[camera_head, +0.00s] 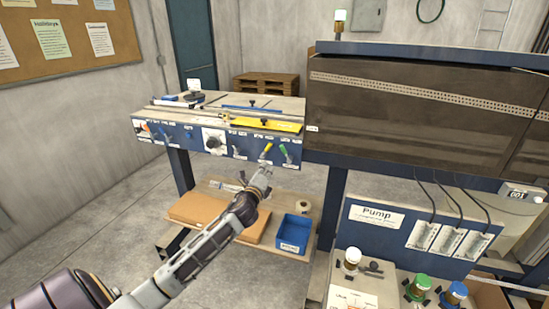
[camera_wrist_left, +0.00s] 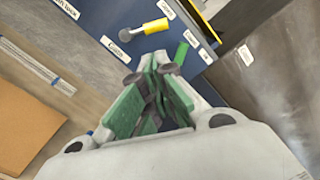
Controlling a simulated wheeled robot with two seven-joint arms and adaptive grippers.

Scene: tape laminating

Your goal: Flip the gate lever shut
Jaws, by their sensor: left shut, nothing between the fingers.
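Several levers sit on the blue front panel (camera_head: 222,141) of the bench. A lever with a yellow handle (camera_head: 267,148) sits left of one with a green handle (camera_head: 284,150). The yellow lever (camera_wrist_left: 150,27) and the green lever (camera_wrist_left: 181,53) also show in the left wrist view. The small labels are too blurred for me to tell which lever is the gate's. My left gripper (camera_head: 265,171) is shut and empty, just below these two levers. In the left wrist view its fingertips (camera_wrist_left: 152,72) overlap the green lever's lower end; I cannot tell whether they touch it.
A dark panelled unit (camera_head: 400,120) stands right of the bench. A lower shelf holds cardboard sheets (camera_head: 203,208), a blue bin (camera_head: 293,233) and a tape roll (camera_head: 303,206). A pump cabinet (camera_head: 377,216) is at the lower right. The floor at left is clear.

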